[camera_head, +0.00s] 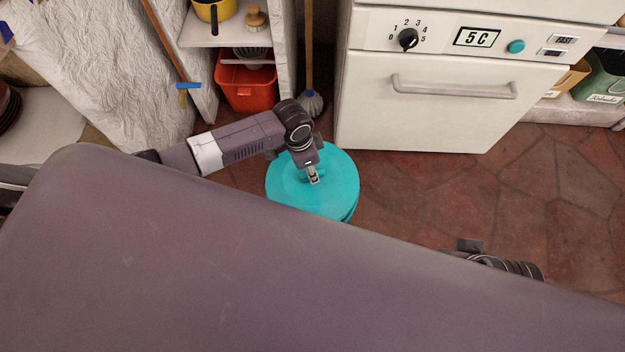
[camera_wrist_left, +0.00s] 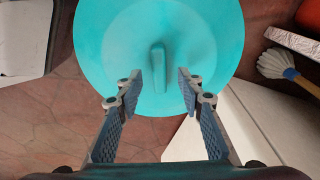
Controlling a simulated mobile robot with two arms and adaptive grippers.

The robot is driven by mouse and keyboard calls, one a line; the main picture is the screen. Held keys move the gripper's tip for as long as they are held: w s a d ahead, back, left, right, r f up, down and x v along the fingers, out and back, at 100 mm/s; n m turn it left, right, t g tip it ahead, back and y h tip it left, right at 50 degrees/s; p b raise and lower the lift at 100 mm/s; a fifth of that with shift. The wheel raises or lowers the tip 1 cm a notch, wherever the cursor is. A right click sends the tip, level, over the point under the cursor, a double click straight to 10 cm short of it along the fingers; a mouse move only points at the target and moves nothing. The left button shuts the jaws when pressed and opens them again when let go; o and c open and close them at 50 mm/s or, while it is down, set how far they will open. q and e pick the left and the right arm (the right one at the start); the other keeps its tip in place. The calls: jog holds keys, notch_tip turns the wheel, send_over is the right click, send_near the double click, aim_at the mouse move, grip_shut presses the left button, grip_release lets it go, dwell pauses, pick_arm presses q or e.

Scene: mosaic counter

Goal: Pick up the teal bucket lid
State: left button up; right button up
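The teal bucket lid (camera_head: 340,178) is a round disc on top of the teal bucket (camera_head: 351,214) on the floor. In the left wrist view the lid (camera_wrist_left: 205,45) fills the top middle, with a raised bar handle (camera_wrist_left: 159,66) at its centre. My left gripper (camera_head: 314,180) is over the lid in the head view. In the wrist view my left gripper (camera_wrist_left: 160,85) is open, its two fingers apart on either side of the handle's lower end. Whether the fingers touch the lid cannot be told. Only part of my right arm shows at the lower right; its fingers are hidden.
A white appliance (camera_head: 440,100) with a handle stands behind the bucket. A red bin (camera_head: 248,88) sits under a shelf at the back left, beside a mop (camera_head: 310,100). Tiled floor (camera_head: 540,185) is clear to the right.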

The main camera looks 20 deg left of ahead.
pick_arm(q)
notch_tip(320, 180, down, 3)
jog(key=shift+d+r+b, duration=0.1)
jog(key=shift+d+b, duration=0.05)
jog(key=shift+b, duration=0.15)
grip_shut()
